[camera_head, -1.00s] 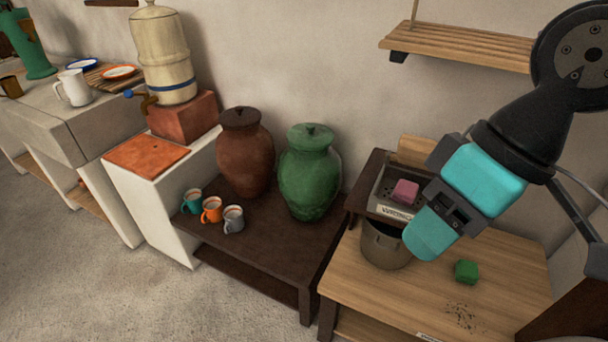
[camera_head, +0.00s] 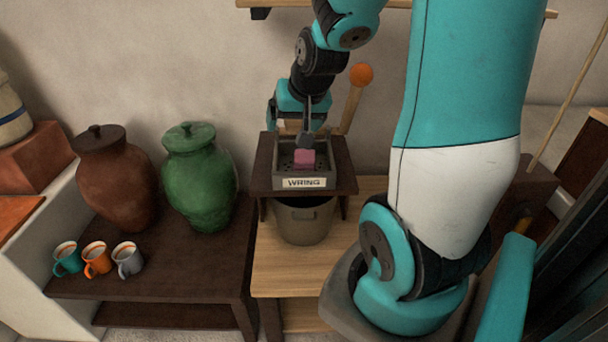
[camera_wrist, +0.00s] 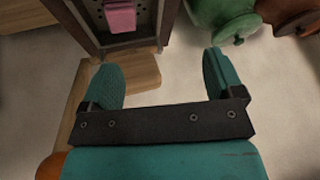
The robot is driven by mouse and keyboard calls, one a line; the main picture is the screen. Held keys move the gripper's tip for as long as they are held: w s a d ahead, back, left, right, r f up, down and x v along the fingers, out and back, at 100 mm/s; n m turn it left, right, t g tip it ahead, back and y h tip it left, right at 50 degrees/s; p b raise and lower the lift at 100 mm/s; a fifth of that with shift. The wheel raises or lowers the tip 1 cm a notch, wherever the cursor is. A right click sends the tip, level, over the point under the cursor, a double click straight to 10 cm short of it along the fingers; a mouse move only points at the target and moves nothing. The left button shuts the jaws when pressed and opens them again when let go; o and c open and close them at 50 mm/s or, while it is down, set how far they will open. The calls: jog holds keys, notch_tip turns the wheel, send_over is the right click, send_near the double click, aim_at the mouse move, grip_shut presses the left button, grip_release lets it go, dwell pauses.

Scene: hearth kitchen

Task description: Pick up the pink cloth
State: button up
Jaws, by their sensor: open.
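The pink cloth (camera_head: 304,158), a small block-like bundle, lies in the grey tray labelled WRING (camera_head: 317,183). In the wrist view the cloth lies beyond the left finger, not between the fingers.
The tray sits on a dark raised stand (camera_head: 262,172) with a grey-brown bucket (camera_head: 304,222) below, on a wooden table (camera_head: 275,265). A green jar (camera_head: 200,185) and a brown jar (camera_head: 115,180) stand to the left. A shelf (camera_head: 400,4) is above. My arm blocks the right side.

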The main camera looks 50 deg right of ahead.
jog(key=m+h, duration=0.2)
send_near(305, 155)
jog(key=b+x, duration=0.2)
jog(key=x, duration=0.1)
jog(key=shift+w+d+f, duration=0.1)
jog(key=shift+d+f, duration=0.15)
jog(key=shift+f, duration=0.05)
jog(key=shift+x, duration=3)
jog(key=shift+a, duration=0.1)
jog(key=shift+c, duration=0.5)
jog(key=c, duration=0.7)
